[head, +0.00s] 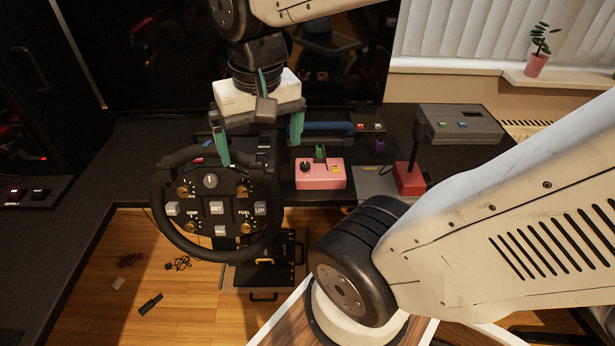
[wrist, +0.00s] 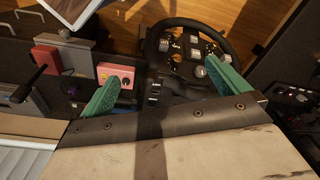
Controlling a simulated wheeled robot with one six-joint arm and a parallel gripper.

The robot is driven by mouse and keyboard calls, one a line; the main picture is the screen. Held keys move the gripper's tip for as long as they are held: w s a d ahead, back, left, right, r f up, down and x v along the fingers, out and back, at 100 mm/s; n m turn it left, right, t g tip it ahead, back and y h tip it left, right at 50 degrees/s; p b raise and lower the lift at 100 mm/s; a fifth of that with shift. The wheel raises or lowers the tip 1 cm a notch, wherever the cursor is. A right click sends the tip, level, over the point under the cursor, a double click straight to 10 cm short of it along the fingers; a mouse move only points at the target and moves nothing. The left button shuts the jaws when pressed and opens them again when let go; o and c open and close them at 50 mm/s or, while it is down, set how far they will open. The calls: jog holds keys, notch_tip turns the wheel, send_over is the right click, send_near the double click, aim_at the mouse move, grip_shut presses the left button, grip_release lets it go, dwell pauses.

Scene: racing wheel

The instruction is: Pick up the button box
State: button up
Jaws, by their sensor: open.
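A pink box (head: 320,174) with a black knob, a green switch and a yellow patch sits on the dark desk, right of the steering wheel. It also shows in the wrist view (wrist: 126,76), near the left finger. A grey box (head: 460,125) with small coloured buttons stands farther right. I cannot tell for certain which is the button box. My gripper (head: 259,143) is open, with green fingers spread and nothing between them. It hangs above the desk behind the steering wheel, left of the pink box. In the wrist view the fingers (wrist: 158,82) point toward the wheel.
The black steering wheel (head: 214,208) stands at the desk's front. A red lever base (head: 409,179) with an upright black stick is right of the pink box. A blue bar (head: 325,128) lies behind it. A potted plant (head: 537,58) is on the sill.

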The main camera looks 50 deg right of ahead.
jog(key=w+d+f+m, duration=0.6)
jog(key=w+d+m, duration=0.1)
jog(key=d+m, duration=0.3)
jog(key=m+g, duration=0.1)
jog(key=m, duration=1.2)
send_over(320, 168)
jog(key=f, duration=1.5)
jog(key=shift+a, duration=0.25)
jog(key=f, duration=0.8)
jog(key=shift+d, duration=0.3)
jog(key=shift+r, duration=0.1)
jog(key=c, duration=1.4)
jog(key=shift+c, duration=0.2)
